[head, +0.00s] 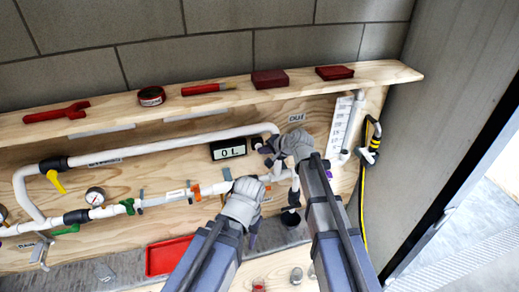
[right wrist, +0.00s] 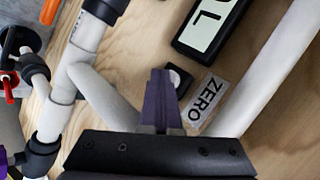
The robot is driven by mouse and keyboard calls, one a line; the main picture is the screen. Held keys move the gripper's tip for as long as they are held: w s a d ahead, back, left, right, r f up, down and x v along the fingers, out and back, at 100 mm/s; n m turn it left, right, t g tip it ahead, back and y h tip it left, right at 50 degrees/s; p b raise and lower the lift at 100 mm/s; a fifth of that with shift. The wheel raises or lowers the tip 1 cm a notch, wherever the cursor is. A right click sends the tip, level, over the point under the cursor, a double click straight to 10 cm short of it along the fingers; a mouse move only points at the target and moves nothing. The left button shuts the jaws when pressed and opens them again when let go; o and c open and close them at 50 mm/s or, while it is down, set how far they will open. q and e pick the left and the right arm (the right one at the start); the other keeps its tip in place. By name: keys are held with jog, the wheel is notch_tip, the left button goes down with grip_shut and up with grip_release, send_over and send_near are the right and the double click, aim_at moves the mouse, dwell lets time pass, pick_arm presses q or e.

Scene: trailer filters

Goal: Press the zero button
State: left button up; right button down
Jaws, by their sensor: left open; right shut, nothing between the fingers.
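The zero button is a small black square button (right wrist: 180,79) beside a white label reading ZERO (right wrist: 207,100) on the plywood panel. In the head view the black button housing (head: 256,142) shows just right of the display (head: 228,149). My right gripper (head: 266,156) is shut and empty, its purple fingertips (right wrist: 161,74) in front of the button and covering its left part. Whether they touch it cannot be told. My left gripper (head: 243,203) is lower, in front of the pipes; its fingers are mostly hidden.
White pipes (head: 190,141) with valves and gauges (head: 95,197) run across the panel close to both grippers. A shelf (head: 215,97) above holds red items. A red tray (head: 168,256) lies below. A yellow-black hose (head: 364,190) hangs at right.

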jog(key=shift+s+d, duration=0.25)
jog(key=shift+s, duration=0.6)
jog(key=s, duration=0.1)
jog(key=s+d, duration=0.1)
jog(key=s, duration=0.2)
jog(key=shift+s+d, duration=0.3)
jog(key=shift+s, duration=0.1)
dwell(0.6)
